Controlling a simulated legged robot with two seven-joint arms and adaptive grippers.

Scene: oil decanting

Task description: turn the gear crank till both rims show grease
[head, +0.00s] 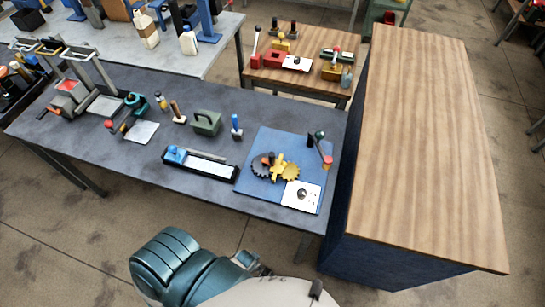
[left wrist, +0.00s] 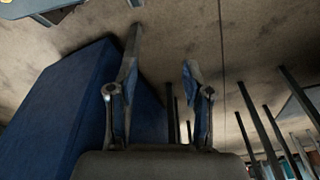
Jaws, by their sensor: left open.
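A dark gear (head: 262,167) and a yellow gear (head: 285,170) sit side by side on a blue mat (head: 258,145) at the right end of the dark table. A lever with a red end (head: 327,162) stands at the mat's right edge; it may be the crank. A white plate with a dark round knob (head: 302,195) lies at the mat's front. Grease on the rims is too small to tell. My left gripper (left wrist: 160,70) is open and empty in the left wrist view, apart from the gears. My right gripper is not seen.
A tall wood-topped blue cabinet (head: 425,130) stands close to the table's right end. A black tray with a blue block (head: 200,164), a green box (head: 207,122) and a blue-handled tool (head: 236,127) lie left of the mat. The table's front left is clear.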

